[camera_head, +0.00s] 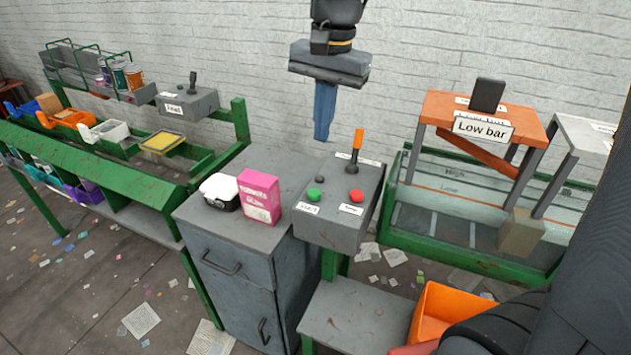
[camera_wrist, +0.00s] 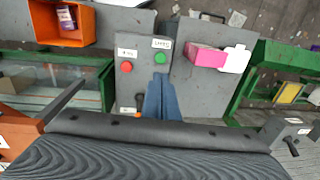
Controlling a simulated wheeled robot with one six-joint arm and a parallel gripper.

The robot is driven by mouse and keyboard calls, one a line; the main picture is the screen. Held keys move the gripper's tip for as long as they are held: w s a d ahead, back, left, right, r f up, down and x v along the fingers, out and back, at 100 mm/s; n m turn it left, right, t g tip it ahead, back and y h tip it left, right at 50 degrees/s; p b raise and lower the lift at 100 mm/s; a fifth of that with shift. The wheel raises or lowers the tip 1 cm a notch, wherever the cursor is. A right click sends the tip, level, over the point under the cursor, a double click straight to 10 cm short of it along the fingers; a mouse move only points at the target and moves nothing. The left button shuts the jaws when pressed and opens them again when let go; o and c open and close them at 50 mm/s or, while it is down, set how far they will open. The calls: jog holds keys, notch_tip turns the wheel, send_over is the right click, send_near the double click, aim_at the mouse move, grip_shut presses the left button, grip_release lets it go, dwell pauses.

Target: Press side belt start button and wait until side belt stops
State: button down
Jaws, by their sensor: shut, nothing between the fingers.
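A grey control box (camera_head: 338,226) stands in the middle of the head view. It has a green button (camera_head: 313,195) on the left, a red button (camera_head: 356,196) on the right and an orange-handled lever (camera_head: 357,146) at the back. In the wrist view the green button (camera_wrist: 160,59) and red button (camera_wrist: 126,67) show beyond my fingertips. My gripper (camera_head: 323,137) has blue fingers, shut and empty, pointing down above the back of the box. It also shows in the wrist view (camera_wrist: 160,80). The fingers appear apart from the buttons. The small labels are hard to read.
A pink box (camera_head: 260,197) and a white-and-black container (camera_head: 219,191) stand on the grey cabinet left of the control box. An orange bin (camera_head: 447,308) is at the lower right. An orange "Low bar" stand (camera_head: 540,134) is on the right. A green-framed belt (camera_head: 110,150) runs on the left.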

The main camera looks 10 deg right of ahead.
aim_at(315, 192)
jog(key=f, duration=0.4)
jog(key=f+p, duration=0.1)
jog(key=f, duration=0.4)
jog(key=w+a+f+p, duration=0.1)
jog(key=f, duration=0.4)
